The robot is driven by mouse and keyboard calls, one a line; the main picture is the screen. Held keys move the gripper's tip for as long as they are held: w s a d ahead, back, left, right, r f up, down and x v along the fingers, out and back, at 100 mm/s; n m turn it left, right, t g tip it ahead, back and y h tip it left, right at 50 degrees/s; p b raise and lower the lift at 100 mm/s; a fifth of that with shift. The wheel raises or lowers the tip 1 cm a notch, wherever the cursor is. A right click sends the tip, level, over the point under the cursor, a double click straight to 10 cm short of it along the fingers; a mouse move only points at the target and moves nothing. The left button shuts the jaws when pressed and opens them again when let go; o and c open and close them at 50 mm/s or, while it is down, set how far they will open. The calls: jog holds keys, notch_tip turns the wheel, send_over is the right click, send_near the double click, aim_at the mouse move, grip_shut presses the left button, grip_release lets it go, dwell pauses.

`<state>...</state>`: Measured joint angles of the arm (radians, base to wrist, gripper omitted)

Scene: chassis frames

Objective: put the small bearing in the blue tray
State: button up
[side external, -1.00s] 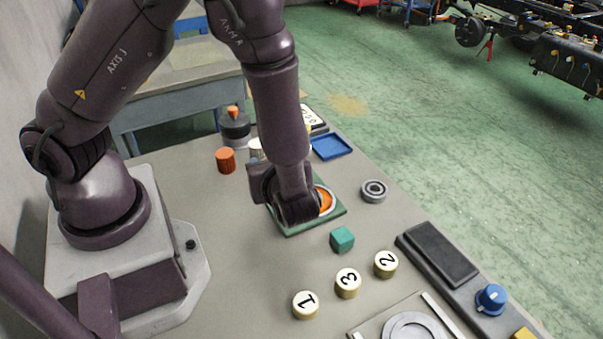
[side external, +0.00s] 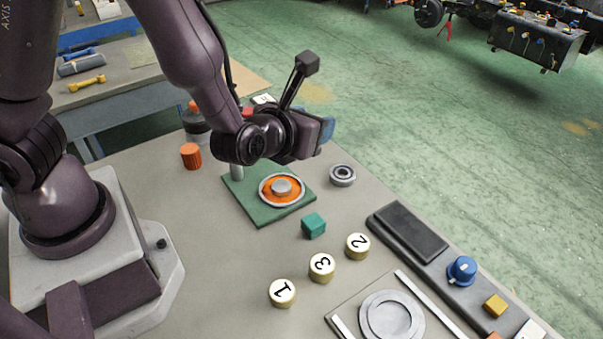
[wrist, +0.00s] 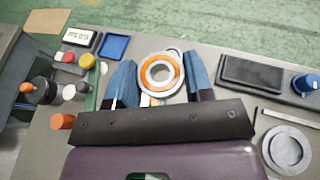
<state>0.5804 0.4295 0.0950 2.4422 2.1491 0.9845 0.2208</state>
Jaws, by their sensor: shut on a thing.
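My gripper (wrist: 160,76) is shut on the small bearing (wrist: 147,75), a pale ring with an orange band, held between its two blue fingers in the wrist view. In the side view my gripper (side external: 322,132) is raised above the far edge of the table, and the bearing is hidden there. The blue tray (wrist: 114,47) shows empty at the upper left of the wrist view, left of the fingers and apart from them. In the side view my gripper hides most or all of it.
A green board (side external: 255,212) carries an orange round seat with a grey centre post. Another grey bearing (side external: 342,175) lies right of it. A teal cube (side external: 313,226), numbered discs (side external: 322,268) and a dark pad (side external: 408,231) stand nearer. An orange cap (side external: 191,156) stands left.

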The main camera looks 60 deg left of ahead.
jog(key=w+a+r+m+h, duration=0.1)
jog(key=w+a+r, duration=0.15)
jog(key=r, duration=0.25)
jog(key=w+a+r, duration=0.2)
jog(key=a+r, duration=0.1)
jog(key=r, duration=0.3)
jog(key=shift+m+t+h, duration=0.3)
jog(key=shift+m+h, duration=0.1)
jog(key=d+f, duration=0.1)
jog(key=f, duration=0.1)
jog(key=s+d+f, duration=0.1)
jog(key=d+f, duration=0.1)
jog(key=s+d+f, duration=0.1)
jog(key=f, duration=0.1)
jog(key=shift+d+f, duration=0.3)
jog(key=shift+d, duration=0.1)
jog(key=s+f+n+g+y, duration=0.1)
jog(key=s+f+n+y, duration=0.3)
jog(key=f, duration=0.4)
jog(key=s+a+n+g+y, duration=0.3)
jog(key=s+n+g, duration=0.1)
jog(key=s, duration=0.3)
jog(key=s+a+f+n+g+y, duration=0.1)
jog(key=s+a+n+g+y, duration=0.2)
jog(key=s+n+g, duration=0.2)
jog(key=shift+s, duration=0.95)
jog(key=shift+f, duration=0.15)
